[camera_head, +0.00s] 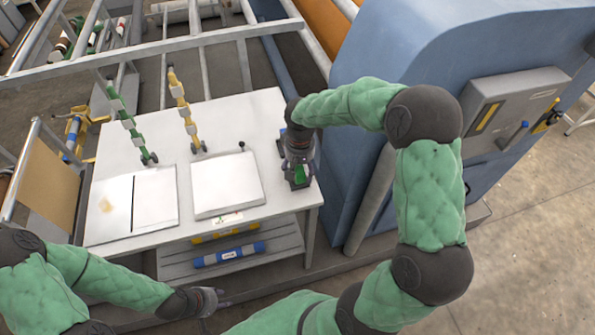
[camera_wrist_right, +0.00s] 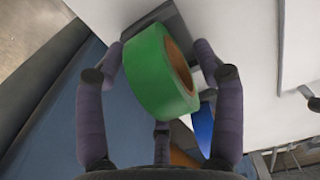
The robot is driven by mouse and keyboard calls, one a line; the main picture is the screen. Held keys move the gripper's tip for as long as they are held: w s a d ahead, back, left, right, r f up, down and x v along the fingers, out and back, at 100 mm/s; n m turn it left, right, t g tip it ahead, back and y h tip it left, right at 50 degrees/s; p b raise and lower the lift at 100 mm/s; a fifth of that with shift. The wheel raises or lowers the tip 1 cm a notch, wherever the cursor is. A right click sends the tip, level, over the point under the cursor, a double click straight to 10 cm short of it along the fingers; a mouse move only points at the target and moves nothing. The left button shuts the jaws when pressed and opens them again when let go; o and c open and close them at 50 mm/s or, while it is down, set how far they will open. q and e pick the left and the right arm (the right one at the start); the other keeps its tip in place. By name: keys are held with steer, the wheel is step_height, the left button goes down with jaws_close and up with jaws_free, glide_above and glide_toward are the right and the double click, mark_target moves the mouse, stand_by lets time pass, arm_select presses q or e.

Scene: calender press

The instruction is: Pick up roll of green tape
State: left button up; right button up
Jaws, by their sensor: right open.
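The roll of green tape (camera_wrist_right: 150,72) with a brown core shows large in the right wrist view. In the head view it is a small green patch (camera_head: 301,172) at the right end of the white table (camera_head: 236,120), partly hidden by my right gripper. My right gripper (camera_head: 299,160) is over it, and in the wrist view its open fingers (camera_wrist_right: 158,60) stand on either side of the roll. I cannot tell whether they touch it. My left gripper (camera_head: 212,300) is low in front of the table, away from the tape; its finger state is unclear.
Two white panels, one on the left (camera_head: 130,205) and one in the middle (camera_head: 227,184), lie on the table. A green upright piece (camera_head: 124,115) and a yellow one (camera_head: 183,105) stand behind them. A blue roll (camera_head: 229,254) lies on the lower shelf. A blue machine (camera_head: 400,55) stands close on the right.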

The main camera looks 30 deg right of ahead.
steer(key=c, duration=1.3)
steer(key=shift+o, duration=0.2)
steer(key=shift+r, duration=0.1)
steer(key=shift+r, duration=0.45)
step_height(320, 180, up, 2)
steer(key=shift+r+p, duration=0.1)
steer(key=shift+p, duration=0.2)
steer(key=w+a+r+p, duration=0.2)
steer(key=w+a+r, duration=0.5)
steer(key=a, duration=0.5)
step_height(320, 180, up, 3)
steer(key=shift+w+f, duration=0.1)
steer(key=shift+w, duration=0.15)
